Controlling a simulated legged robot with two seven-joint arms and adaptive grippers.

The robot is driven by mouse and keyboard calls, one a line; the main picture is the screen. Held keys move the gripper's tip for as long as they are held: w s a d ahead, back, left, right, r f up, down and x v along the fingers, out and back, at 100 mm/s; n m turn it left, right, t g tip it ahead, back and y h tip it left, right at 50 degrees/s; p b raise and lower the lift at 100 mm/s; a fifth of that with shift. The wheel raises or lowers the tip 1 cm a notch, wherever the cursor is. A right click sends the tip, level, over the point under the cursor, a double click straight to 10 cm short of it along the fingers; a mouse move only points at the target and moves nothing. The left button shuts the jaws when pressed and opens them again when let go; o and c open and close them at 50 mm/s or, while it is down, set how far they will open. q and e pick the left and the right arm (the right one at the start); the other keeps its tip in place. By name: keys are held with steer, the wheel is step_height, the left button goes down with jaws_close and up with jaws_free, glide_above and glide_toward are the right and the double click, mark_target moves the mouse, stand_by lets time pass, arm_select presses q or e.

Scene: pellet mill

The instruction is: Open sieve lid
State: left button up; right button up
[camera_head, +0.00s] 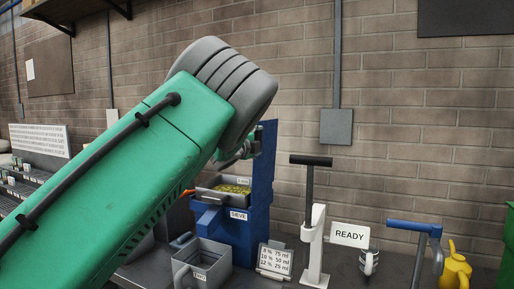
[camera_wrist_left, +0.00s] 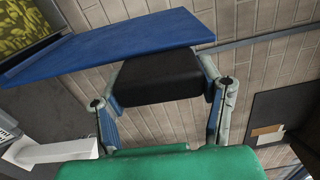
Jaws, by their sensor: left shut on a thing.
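The blue sieve (camera_head: 225,225) stands on the bench with a "SIEVE" label on its front. Its blue lid (camera_head: 264,165) stands upright at the right side, and yellow-green material (camera_head: 232,189) shows in the open top. My left gripper (camera_head: 240,152) is beside the lid's upper part, partly hidden behind my green arm. In the left wrist view the gripper (camera_wrist_left: 162,90) is shut on a black block-like handle (camera_wrist_left: 160,72) against the blue lid (camera_wrist_left: 120,45). My right gripper is not in view.
A grey container (camera_head: 203,268) stands in front of the sieve. A white lever press (camera_head: 315,245), a notice card (camera_head: 275,260), a "READY" sign (camera_head: 350,235) and a yellow can (camera_head: 455,268) stand to the right. A brick wall (camera_head: 400,90) closes off the back.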

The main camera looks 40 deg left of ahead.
arm_select(q)
steer(key=shift+d+f+m, duration=0.3)
steer(key=shift+d, duration=0.05)
steer(key=o, duration=1.7)
steer(key=shift+a, duration=0.1)
steer(key=shift+s, duration=0.25)
steer(key=v, duration=1.1)
steer(key=shift+s+f, duration=0.1)
steer(key=shift+f, duration=0.05)
